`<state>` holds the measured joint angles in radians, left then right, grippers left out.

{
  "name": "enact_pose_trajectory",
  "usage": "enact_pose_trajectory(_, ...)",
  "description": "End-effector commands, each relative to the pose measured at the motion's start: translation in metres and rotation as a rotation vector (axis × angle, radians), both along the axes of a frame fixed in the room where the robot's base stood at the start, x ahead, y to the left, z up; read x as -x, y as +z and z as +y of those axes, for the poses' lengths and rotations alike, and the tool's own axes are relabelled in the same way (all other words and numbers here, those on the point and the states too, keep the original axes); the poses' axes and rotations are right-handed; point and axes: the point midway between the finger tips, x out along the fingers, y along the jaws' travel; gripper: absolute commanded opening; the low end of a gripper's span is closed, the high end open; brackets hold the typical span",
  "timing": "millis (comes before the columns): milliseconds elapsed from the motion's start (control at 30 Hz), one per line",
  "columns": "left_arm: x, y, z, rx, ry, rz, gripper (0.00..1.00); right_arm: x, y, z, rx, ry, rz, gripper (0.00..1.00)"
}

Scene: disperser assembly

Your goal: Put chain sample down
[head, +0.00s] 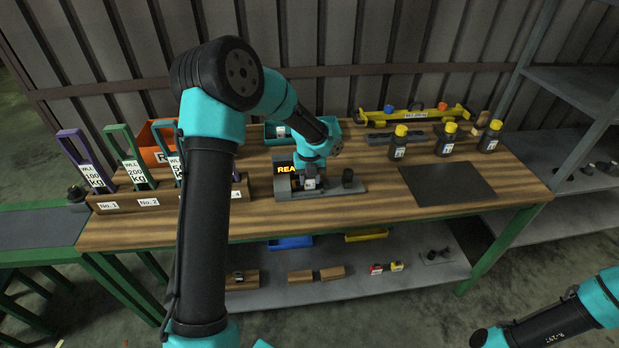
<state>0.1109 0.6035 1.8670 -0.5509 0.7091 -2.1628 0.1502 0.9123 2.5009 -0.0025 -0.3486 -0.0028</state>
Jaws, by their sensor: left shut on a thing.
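My left gripper (309,183) is low over a grey bench device (345,188) on the wooden table, at the middle of the head view. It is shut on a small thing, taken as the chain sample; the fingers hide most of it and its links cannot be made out. Whether it touches the device is too small to tell. The device has a dark display with orange letters "REA" (286,169), partly hidden by the gripper, and a black round part (347,178) at its right. My right gripper is out of view; only part of my right arm shows at the lower right.
Coloured tagged holders (124,155) stand in a wooden rack at the left, before an orange bin (160,138). A teal bin (275,131) is behind the device. Yellow-capped bottles (447,138) and a dark mat (447,184) are at the right. Bare wood lies along the front edge.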

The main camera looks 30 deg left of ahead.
Motion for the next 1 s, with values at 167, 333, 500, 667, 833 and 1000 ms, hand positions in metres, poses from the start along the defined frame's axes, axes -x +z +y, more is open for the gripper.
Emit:
enact_pose_trajectory(167,0.0,-0.002,0.0,0.0,0.0,0.0,0.0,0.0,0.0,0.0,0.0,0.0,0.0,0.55)
enact_pose_trajectory(333,0.0,-0.003,0.0,0.0,0.0,0.0,0.51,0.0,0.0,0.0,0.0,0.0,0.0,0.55)
enact_pose_trajectory(500,0.0,-0.003,0.0,0.0,0.0,0.0,0.64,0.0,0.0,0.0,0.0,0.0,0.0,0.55)
enact_pose_trajectory(667,0.0,-0.003,0.0,0.0,0.0,0.0,0.64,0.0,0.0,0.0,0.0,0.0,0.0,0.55)
enact_pose_trajectory(833,0.0,0.002,0.0,0.0,0.0,-0.001,0.64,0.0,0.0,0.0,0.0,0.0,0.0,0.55)
enact_pose_trajectory(1000,-0.001,0.021,0.0,-0.001,0.0,-0.004,0.64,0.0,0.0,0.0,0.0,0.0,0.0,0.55)
